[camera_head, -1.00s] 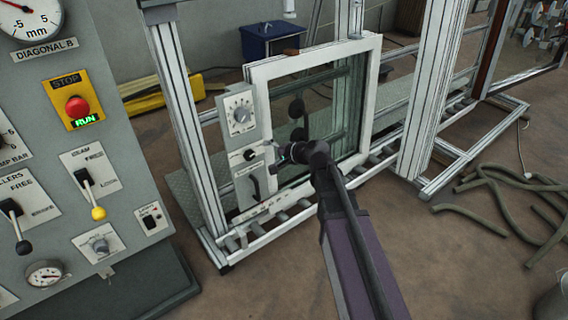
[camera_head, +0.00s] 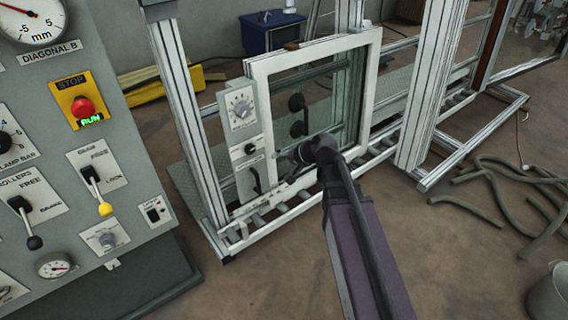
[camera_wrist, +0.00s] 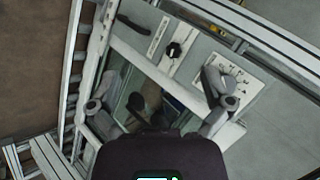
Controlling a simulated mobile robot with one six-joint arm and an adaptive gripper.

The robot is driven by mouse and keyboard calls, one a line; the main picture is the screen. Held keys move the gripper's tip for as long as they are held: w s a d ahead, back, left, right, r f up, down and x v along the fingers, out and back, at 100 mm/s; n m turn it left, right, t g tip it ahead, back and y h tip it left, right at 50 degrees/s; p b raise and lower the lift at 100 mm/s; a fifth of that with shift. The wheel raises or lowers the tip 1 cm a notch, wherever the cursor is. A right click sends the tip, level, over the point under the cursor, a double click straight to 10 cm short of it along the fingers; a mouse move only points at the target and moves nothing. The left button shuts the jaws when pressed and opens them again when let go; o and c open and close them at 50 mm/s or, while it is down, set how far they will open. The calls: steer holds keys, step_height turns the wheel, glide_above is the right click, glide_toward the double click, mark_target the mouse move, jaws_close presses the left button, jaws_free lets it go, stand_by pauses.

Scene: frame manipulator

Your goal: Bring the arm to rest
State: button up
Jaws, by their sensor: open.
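My gripper (camera_head: 297,156) is in front of the lower part of a white window frame (camera_head: 373,85), at the end of my dark purple arm. In the wrist view my gripper (camera_wrist: 155,112) shows its two grey fingers spread wide apart, with nothing held between them. Past the fingers are the frame's pale bar and glass. A grey control panel (camera_head: 241,135) with a dial, a small black knob (camera_wrist: 174,49) and a black handle (camera_wrist: 132,25) is on the frame's left side. I cannot tell the exact gap between fingers and frame.
A grey console (camera_head: 75,180) with gauges, levers and a red stop button (camera_head: 83,107) stands at the left. Aluminium posts (camera_head: 428,95) surround the window frame. Loose hoses (camera_head: 500,195) and a bucket (camera_head: 549,298) are at the right. Brown floor is clear at lower centre.

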steer(key=s+d+r+n+g+h+p, duration=0.1)
steer(key=s+d+n+g+h+p, duration=0.1)
steer(key=s+d, duration=0.5)
steer(key=s+d+r+n+g+h+p, duration=0.1)
steer(key=s+d+n+g+h+p, duration=0.1)
steer(key=s+d+h+p, duration=0.3)
steer(key=shift+s+d+r+g+p, duration=0.4)
steer(key=shift+s+d+g+p, duration=0.15)
steer(key=shift+s+d, duration=0.45)
steer(key=shift+a, duration=0.15)
steer(key=c, duration=0.6)
